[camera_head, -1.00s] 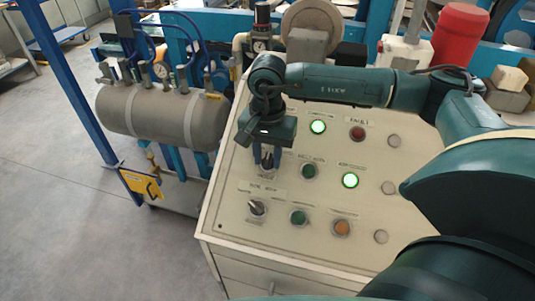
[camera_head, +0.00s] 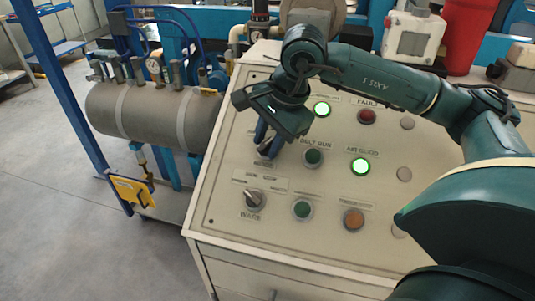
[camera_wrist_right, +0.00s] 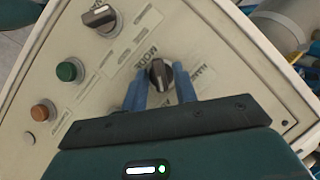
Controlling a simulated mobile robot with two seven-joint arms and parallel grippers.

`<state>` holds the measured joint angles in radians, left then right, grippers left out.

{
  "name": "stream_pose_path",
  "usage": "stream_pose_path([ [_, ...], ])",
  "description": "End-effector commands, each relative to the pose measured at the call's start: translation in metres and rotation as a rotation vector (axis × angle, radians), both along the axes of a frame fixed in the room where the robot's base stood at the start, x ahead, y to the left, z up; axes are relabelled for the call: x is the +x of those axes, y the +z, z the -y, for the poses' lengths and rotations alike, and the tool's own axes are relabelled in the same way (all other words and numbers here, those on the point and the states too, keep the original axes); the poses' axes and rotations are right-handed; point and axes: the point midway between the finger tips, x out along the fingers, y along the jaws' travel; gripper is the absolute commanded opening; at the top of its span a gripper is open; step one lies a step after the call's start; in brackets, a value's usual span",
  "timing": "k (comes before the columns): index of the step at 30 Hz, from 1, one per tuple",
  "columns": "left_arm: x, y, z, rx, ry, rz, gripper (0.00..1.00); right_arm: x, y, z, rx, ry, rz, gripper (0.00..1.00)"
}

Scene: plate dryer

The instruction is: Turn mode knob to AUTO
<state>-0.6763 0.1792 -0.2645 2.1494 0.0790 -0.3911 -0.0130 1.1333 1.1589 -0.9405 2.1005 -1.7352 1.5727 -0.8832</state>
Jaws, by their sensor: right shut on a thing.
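The mode knob (camera_wrist_right: 160,73) is a dark rotary knob on the pale control panel (camera_head: 225,215). The word MODE is printed beside it in the right wrist view. My right gripper (camera_wrist_right: 160,88) has its two blue fingers on either side of this knob and is shut on it. In the head view the right gripper (camera_head: 267,141) reaches down onto the panel's upper left part, tilted, and mostly hides the knob. I cannot read an AUTO mark or tell which setting the knob points to. My left gripper is not in view.
A second rotary knob (camera_head: 253,200) sits below. A grey tank (camera_head: 150,115) stands left of the panel.

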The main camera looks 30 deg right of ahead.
Motion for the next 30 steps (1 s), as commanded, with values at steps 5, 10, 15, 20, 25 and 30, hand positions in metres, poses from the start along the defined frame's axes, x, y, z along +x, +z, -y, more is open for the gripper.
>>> stream_pose_path([
  [5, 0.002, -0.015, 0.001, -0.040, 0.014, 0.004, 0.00, -0.001, -0.004, 0.001, 0.031, -0.086, 0.040, 0.06],
  [10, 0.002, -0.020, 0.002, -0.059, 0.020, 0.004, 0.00, -0.001, -0.002, 0.001, 0.050, -0.138, 0.062, 0.06],
  [15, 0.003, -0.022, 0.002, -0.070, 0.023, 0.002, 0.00, -0.002, -0.001, 0.000, 0.060, -0.161, 0.071, 0.06],
  [20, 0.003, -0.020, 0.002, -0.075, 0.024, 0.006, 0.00, -0.002, 0.000, 0.000, 0.062, -0.167, 0.074, 0.06],
  [25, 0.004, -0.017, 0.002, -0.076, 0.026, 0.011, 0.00, -0.002, 0.000, 0.000, 0.062, -0.167, 0.073, 0.06],
  [30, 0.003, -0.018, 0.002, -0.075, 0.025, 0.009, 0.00, -0.002, 0.000, 0.000, 0.063, -0.167, 0.072, 0.35],
])
